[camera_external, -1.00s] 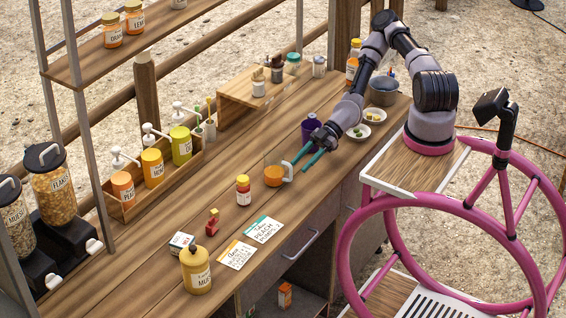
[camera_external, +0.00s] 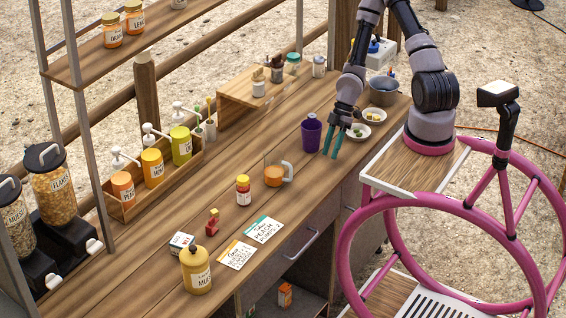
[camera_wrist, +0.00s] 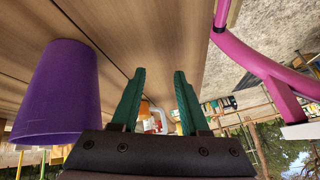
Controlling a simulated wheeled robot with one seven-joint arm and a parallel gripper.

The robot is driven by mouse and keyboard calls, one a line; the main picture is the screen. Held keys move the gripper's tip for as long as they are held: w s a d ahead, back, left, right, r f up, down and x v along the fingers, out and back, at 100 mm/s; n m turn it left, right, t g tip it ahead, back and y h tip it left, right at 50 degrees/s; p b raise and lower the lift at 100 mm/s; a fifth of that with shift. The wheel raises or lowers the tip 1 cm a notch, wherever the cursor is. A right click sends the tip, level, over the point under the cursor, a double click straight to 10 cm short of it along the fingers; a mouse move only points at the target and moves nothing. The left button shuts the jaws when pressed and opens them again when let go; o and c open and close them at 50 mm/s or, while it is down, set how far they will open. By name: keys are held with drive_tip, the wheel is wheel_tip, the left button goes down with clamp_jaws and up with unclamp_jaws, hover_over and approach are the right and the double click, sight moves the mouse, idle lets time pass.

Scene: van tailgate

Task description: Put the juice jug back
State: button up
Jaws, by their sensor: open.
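The juice jug (camera_external: 274,176), a small clear jug with orange juice low in it and a pale handle on its right, stands upright on the wooden counter near the front edge. In the wrist view the jug (camera_wrist: 146,108) shows small and far off, partly hidden by my fingers. My gripper (camera_external: 331,150) has green fingers, open and empty, pointing down over the counter to the right of the jug and clear of it. A purple cup (camera_external: 310,136) is just left of my fingers and fills the left of the wrist view (camera_wrist: 60,95).
A red-labelled jar (camera_external: 243,190) stands left of the jug, and two cards (camera_external: 250,242) lie in front of it. Small bowls (camera_external: 358,131) and a grey pot (camera_external: 383,92) are right of my gripper. Pump bottles (camera_external: 152,166) stand in a rack behind. The counter between rack and jug is bare.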

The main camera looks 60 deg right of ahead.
drive_tip(key=w+d+r+m+t+h, duration=0.1)
drive_tip(key=w+d+r+m+h, duration=0.1)
drive_tip(key=d+r+m+h, duration=0.5)
drive_tip(key=w+d+r+m+t, duration=0.15)
drive_tip(key=d+r, duration=0.25)
drive_tip(key=r, duration=0.8)
drive_tip(key=s+a+r+m+t, duration=0.1)
drive_tip(key=s+r+m, duration=0.2)
drive_tip(key=r, duration=0.5)
drive_tip(key=s+a+r+m+t+y, duration=0.1)
drive_tip(key=s+a+r+m+t, duration=0.1)
drive_tip(key=r, duration=0.6)
drive_tip(key=s+a+r+m+t+y, duration=0.1)
drive_tip(key=s+r+m, duration=0.3)
drive_tip(key=r, duration=0.4)
drive_tip(key=shift+s+a+t, duration=0.2)
drive_tip(key=shift+s+t, duration=0.05)
drive_tip(key=shift+t, duration=0.1)
